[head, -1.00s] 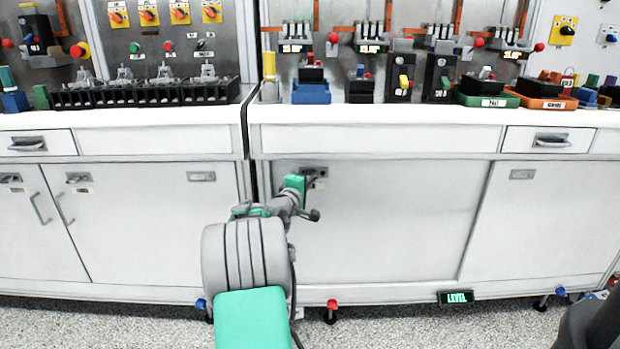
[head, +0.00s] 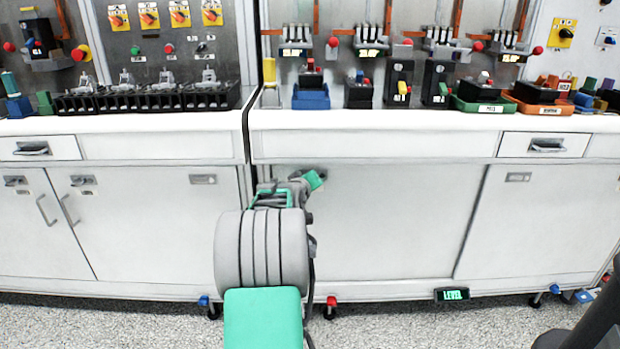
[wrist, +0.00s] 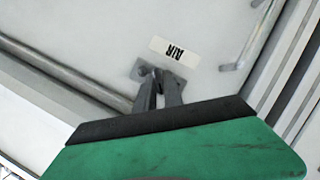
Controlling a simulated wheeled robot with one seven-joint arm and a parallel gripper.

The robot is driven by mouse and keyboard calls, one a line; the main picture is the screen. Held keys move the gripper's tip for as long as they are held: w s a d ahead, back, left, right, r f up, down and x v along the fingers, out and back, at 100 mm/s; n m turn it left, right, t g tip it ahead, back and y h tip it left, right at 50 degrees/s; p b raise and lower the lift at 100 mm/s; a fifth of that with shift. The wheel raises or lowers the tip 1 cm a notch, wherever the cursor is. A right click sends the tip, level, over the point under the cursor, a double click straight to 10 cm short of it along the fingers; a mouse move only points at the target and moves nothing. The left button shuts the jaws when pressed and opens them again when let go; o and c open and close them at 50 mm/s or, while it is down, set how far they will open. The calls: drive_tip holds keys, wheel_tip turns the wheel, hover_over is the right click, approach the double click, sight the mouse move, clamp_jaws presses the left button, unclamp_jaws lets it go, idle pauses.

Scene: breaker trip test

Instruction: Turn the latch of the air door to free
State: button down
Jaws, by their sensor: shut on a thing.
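The air door (head: 400,220) is the wide pale cabinet door in the middle of the head view. In the wrist view its surface (wrist: 110,35) carries an upside-down AIR label (wrist: 174,50). Beside the label is the latch's small grey plate (wrist: 146,72). My gripper (wrist: 158,88) is shut on the latch, its two grey fingers close together over the plate. The fingers hide most of the latch, so its exact angle cannot be told. In the head view my gripper (head: 313,180) is at the door's upper left, and my arm covers the latch.
A bar handle (wrist: 250,40) stands off the surface at the right of the wrist view. Two latched cabinet doors (head: 120,230) are at the left. The bench top (head: 400,118) above holds breakers and trays. A lit LEVEL sign (head: 453,294) is low at the right.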

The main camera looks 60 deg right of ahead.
drive_tip(key=shift+s+f+m+t+y, duration=0.1)
drive_tip(key=shift+m+t+y, duration=0.5)
drive_tip(key=shift+m, duration=0.65)
drive_tip(key=shift+s+f+m+t+y, duration=0.1)
drive_tip(key=shift+m+t+y, duration=0.3)
drive_tip(key=shift+m+t, duration=0.65)
drive_tip(key=shift+m, duration=0.3)
drive_tip(key=c, duration=1.5)
unclamp_jaws()
drive_tip(key=shift+r, duration=0.15)
drive_tip(key=shift+o, duration=0.2)
drive_tip(key=p+v, duration=0.2)
drive_tip(key=v, duration=0.5)
drive_tip(key=shift+a+r, duration=0.2)
drive_tip(key=shift+a, duration=0.1)
drive_tip(key=shift+s+g, duration=0.1)
drive_tip(key=shift+g, duration=0.15)
